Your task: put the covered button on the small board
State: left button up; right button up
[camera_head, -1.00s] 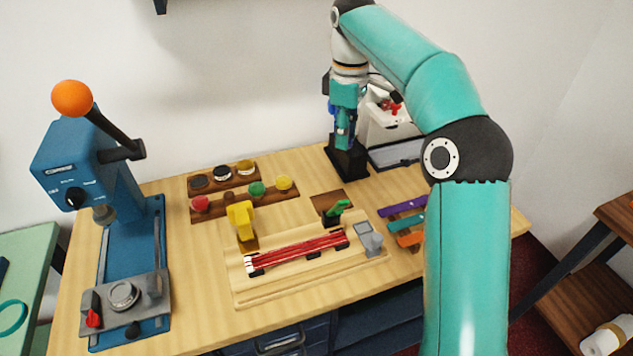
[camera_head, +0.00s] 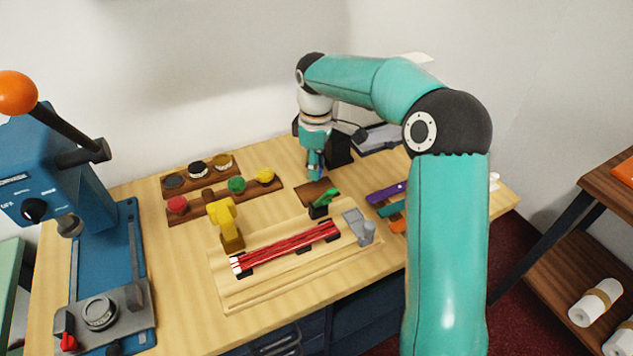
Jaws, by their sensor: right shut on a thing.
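My right gripper (camera_head: 314,170) hangs point-down from the teal arm, just above the back part of the small brown board (camera_head: 306,192). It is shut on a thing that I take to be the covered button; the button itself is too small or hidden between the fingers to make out. The small board lies flat on the wooden counter, partly covered by a green clip on a black block (camera_head: 322,204) at its front right edge. My left gripper is not in view.
A blue press (camera_head: 85,225) stands left. Racks (camera_head: 208,210) hold colored round pieces. A wooden tray (camera_head: 262,294) with red rods, a yellow tool (camera_head: 228,222) and a grey device (camera_head: 360,226) lie in front. Colored strips (camera_head: 385,194) lie right; a black stand is behind the gripper.

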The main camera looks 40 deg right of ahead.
aim_at(316, 190)
jog(key=shift+f, duration=2.55)
jog(key=o, duration=0.8)
jog(key=shift+c, duration=0.2)
notch_tip(316, 190, up, 12)
jog(key=shift+r+p, duration=0.1)
jog(key=shift+p, duration=0.3)
